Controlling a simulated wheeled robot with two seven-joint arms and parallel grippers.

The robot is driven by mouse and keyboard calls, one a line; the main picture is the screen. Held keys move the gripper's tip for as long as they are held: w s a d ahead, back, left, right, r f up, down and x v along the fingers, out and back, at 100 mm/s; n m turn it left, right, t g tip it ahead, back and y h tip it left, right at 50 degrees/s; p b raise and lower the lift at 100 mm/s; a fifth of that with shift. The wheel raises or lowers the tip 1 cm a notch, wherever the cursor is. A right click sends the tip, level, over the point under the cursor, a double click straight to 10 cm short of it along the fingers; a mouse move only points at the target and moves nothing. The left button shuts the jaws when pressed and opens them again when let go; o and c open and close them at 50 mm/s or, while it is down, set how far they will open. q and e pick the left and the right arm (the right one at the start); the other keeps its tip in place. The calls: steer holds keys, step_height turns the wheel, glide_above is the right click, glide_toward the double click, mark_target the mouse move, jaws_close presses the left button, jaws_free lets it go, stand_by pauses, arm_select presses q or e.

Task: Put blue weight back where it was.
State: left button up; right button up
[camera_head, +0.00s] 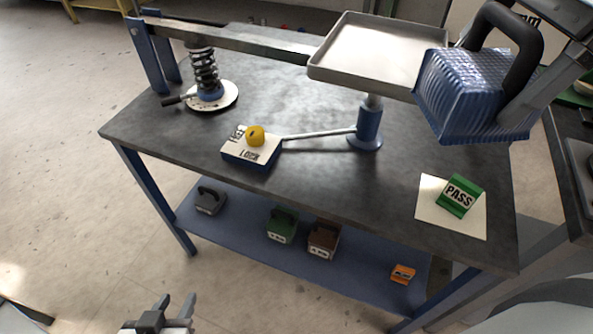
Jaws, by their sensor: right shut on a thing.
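The blue weight (468,88) is a ribbed blue block with a black loop handle (522,38). It is held up in the air at the upper right, beside the grey tray (375,50) and above the table. My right gripper (515,100) is shut on it; its fingertips are partly hidden by the handle and the block. My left gripper (175,308) is at the bottom edge, low in front of the table, with its fingers apart and empty.
The lower shelf (350,279) holds a grey weight (210,200), a green weight (282,225), a brown weight (323,239) and a small orange block (403,274). On the table (310,185) stand a spring (204,70), a LOCK box (250,153) and a green PASS block (460,196).

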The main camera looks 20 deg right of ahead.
steer(key=w+a+f+n+g+h, duration=0.4)
steer(key=w+a+f+n, duration=0.5)
steer(key=n, duration=1.1)
step_height(320, 180, down, 3)
steer(key=shift+w+a+r+n+g, duration=0.2)
steer(key=shift+w+n+g, duration=0.1)
steer(key=shift+w+g, duration=0.55)
